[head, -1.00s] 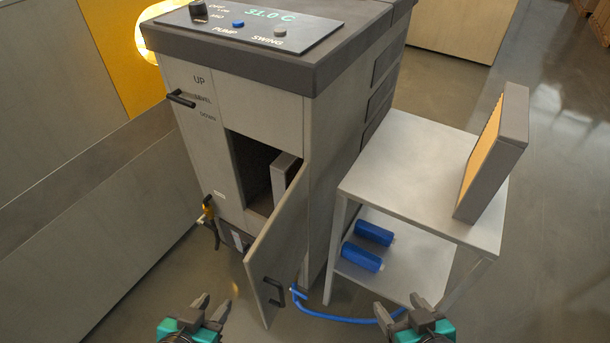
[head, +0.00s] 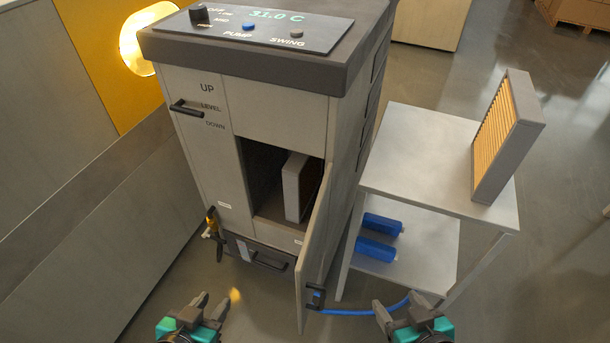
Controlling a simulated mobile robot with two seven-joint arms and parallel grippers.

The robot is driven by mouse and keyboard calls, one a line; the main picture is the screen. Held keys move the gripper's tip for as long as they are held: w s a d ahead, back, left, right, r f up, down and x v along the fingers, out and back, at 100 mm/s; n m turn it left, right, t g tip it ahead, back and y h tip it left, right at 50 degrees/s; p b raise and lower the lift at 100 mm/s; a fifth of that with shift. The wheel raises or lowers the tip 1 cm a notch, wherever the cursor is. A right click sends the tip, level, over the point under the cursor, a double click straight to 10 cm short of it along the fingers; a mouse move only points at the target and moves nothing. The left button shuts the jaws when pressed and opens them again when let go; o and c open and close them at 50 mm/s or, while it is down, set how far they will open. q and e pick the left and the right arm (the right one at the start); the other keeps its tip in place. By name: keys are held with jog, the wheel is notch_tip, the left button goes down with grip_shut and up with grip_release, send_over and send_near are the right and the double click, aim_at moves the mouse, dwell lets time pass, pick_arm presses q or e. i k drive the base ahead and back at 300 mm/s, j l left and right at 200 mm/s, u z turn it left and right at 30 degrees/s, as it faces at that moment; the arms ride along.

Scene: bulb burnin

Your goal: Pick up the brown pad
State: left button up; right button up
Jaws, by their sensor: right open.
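A grey-framed pad (head: 292,187) stands upright inside the open compartment of the grey cabinet, with a dark brown face turned right and partly hidden by the door. Another grey-framed pad with a tan, ribbed face (head: 494,127) stands upright on the side table. I cannot tell for sure which is the brown pad, but the one in the compartment looks darker. My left gripper (head: 212,301) is open and empty, low in front of the cabinet. My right gripper (head: 397,302) is open and empty, low in front of the side table. Neither touches a pad.
The cabinet door (head: 317,250) stands open beside the compartment. The side table (head: 420,175) has blue cylinders (head: 378,250) on its lower shelf. A blue hose (head: 365,311) runs along the floor. A low wall (head: 90,190) stands at left.

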aim_at(302, 173)
jog(key=j+z, duration=0.25)
jog(key=j, duration=0.25)
jog(key=j+u, duration=0.1)
jog(key=j, duration=0.95)
jog(key=i+j, duration=0.3)
jog(key=i+j+z, duration=0.15)
jog(key=i+j, duration=0.15)
jog(key=j, duration=0.2)
